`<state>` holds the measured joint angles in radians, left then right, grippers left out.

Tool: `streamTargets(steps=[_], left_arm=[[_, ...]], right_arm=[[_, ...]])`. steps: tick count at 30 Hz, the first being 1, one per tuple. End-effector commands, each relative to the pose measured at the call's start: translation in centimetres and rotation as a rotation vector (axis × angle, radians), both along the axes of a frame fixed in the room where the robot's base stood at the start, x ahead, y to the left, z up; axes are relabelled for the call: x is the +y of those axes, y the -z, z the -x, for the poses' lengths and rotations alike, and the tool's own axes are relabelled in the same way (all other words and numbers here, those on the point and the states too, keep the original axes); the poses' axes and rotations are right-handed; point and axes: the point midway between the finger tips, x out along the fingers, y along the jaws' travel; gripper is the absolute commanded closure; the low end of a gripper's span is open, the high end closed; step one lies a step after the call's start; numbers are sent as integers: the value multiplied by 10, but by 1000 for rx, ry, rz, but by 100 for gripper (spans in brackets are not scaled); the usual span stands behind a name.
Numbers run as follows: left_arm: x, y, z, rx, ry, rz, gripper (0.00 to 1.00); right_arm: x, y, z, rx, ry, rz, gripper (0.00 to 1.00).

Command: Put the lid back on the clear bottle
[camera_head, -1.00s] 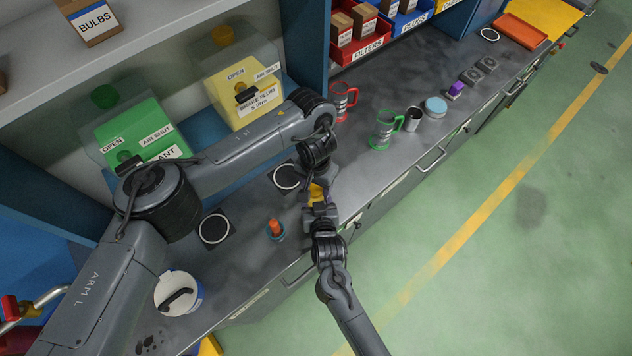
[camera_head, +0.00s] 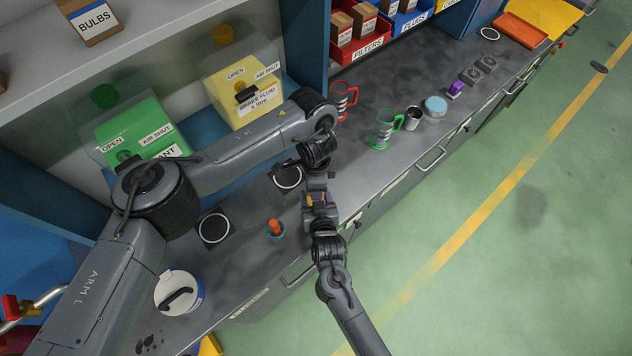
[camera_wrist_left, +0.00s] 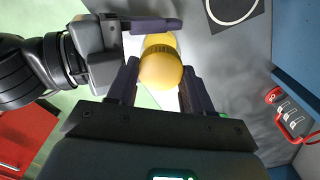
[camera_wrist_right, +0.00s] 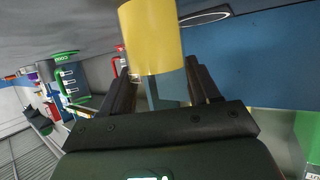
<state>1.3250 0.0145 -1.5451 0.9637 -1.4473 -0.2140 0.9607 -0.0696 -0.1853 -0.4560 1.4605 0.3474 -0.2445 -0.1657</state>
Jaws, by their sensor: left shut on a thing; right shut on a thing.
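A yellow rounded piece with a ribbed edge (camera_wrist_left: 160,66), which looks like the lid, sits between the fingers of my left gripper (camera_wrist_left: 161,90), shut on it. In the right wrist view my right gripper (camera_wrist_right: 165,88) is shut around a clear bluish part, which looks like the clear bottle (camera_wrist_right: 167,92). A yellow cylindrical part (camera_wrist_right: 150,38) adjoins it; I cannot tell whether this is lid or bottle. In the head view my left gripper (camera_head: 318,180) is directly above my right gripper (camera_head: 320,205). The grippers hide most of both pieces, so the contact between lid and bottle is unclear.
The grippers are over the counter's front edge. An orange-topped piece (camera_head: 275,228), ring mats (camera_head: 214,228) and a white lidded tub (camera_head: 180,292) lie left. A green-handled mug (camera_head: 384,130) and a metal cup (camera_head: 413,118) stand right. Yellow (camera_head: 243,88) and green (camera_head: 140,130) containers stand behind.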

Motion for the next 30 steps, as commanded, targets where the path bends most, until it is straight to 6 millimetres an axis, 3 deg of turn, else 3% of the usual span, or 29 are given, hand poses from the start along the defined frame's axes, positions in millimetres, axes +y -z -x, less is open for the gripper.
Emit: streamTargets(steps=[4, 12, 13, 17, 30], left_arm=[[-1, 0, 1, 2, 83, 1, 86], [-1, 0, 1, 3, 86, 1, 86], [-1, 0, 1, 3, 86, 2, 45], [-1, 0, 1, 3, 85, 1, 25], [-2, 1, 4, 10, 89, 1, 24]], right_arm=[[0, -1, 0, -1, -1, -1, 100], [0, -1, -1, -2, -1, -1, 100], [0, -1, -1, -2, -1, -1, 100], [0, -1, -1, -2, 0, 0, 100], [-1, -1, -1, -1, 3, 1, 100]])
